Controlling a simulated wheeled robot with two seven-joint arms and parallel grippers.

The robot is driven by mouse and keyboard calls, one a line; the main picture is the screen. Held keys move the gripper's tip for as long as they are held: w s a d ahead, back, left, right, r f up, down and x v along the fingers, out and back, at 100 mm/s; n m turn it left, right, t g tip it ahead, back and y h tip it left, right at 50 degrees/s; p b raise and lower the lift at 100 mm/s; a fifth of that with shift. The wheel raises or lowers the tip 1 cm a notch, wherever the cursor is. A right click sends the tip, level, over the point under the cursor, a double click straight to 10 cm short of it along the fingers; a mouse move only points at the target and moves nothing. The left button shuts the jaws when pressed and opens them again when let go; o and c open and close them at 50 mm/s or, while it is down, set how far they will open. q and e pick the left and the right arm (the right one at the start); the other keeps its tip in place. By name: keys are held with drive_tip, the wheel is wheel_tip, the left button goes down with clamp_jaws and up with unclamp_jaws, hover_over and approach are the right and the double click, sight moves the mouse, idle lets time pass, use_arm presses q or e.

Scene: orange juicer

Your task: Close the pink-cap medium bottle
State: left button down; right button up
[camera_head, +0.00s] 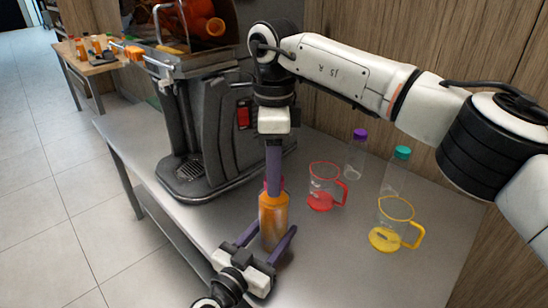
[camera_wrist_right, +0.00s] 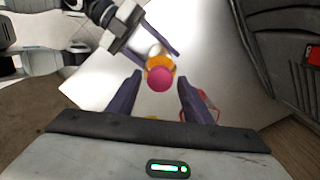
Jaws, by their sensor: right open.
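The medium bottle (camera_head: 273,215) holds orange juice and stands upright on the metal table in the head view. Its pink cap (camera_wrist_right: 160,78) shows from above in the wrist view, over the orange bottle; in the head view it is mostly hidden behind a finger. My right gripper (camera_wrist_right: 160,92) points down above the bottle, open, with the cap seen between its fingers and nothing held. My left gripper (camera_head: 270,232) is low at the table, one finger on each side of the bottle's lower part. I cannot tell whether those fingers press on it.
A grey juicer machine (camera_head: 215,130) stands left of the bottle. A red-rimmed cup (camera_head: 322,187) and a yellow-rimmed cup (camera_head: 393,225) stand to the right. Behind them are a purple-cap bottle (camera_head: 355,158) and a teal-cap bottle (camera_head: 394,178). The front right of the table is clear.

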drive_tip(key=c, duration=1.1)
drive_tip(key=m, duration=1.1)
drive_tip(key=shift+m, duration=0.3)
drive_tip(key=o, duration=1.3)
drive_tip(key=shift+c, duration=0.2)
wheel_tip(320, 180, up, 12)
use_arm(q)
drive_tip(key=c, duration=0.7)
unclamp_jaws()
